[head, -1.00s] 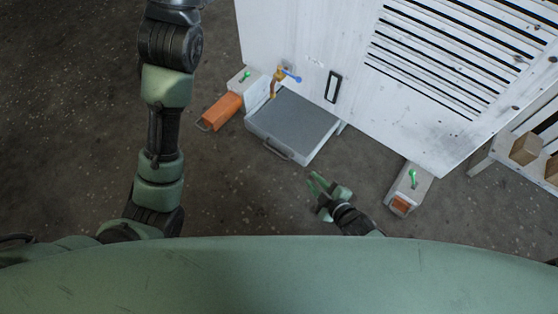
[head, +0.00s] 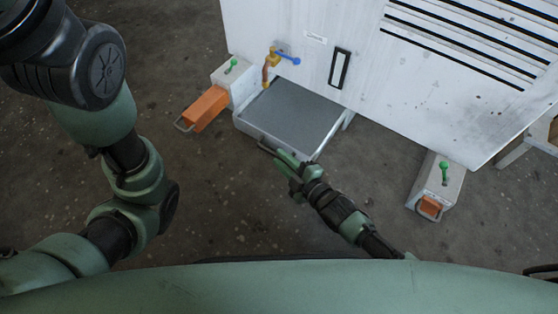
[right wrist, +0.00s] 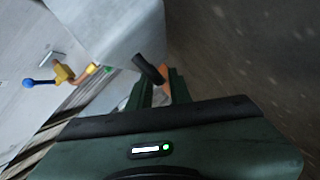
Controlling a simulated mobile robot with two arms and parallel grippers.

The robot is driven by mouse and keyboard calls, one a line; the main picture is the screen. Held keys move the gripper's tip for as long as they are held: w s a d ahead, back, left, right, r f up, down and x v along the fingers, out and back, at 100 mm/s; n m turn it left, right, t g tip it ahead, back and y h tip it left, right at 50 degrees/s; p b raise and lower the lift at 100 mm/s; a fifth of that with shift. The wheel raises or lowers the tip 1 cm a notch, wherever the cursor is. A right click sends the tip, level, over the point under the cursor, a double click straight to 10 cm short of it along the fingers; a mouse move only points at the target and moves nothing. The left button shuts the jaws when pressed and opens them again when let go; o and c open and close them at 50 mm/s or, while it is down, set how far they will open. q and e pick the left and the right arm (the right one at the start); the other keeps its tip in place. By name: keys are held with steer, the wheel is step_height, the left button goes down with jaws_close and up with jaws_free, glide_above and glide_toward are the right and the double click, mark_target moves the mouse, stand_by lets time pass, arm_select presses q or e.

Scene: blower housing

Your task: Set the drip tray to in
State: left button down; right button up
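The drip tray (head: 290,112) is a shallow grey tray at the foot of the white housing, sticking out from under its panel in the head view. Its handle (head: 266,147) is on the front side, partly hidden by my right gripper (head: 283,158). My right gripper is at that handle, its fingers spread with a gap between them. In the right wrist view the dark end of the handle (right wrist: 148,68) shows at the fingertips (right wrist: 162,88), and the tray (right wrist: 115,30) fills the upper left. My left gripper is out of view.
An orange drawer (head: 204,108) sticks out of a box left of the tray; another orange drawer (head: 430,207) is at the right. A yellow tap with a blue lever (head: 288,58) stands above the tray. The floor in front is clear.

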steer(key=shift+b+x, duration=0.3)
steer(key=shift+x, duration=0.6)
jaws_close()
steer(key=shift+f, duration=0.1)
stand_by(0.7)
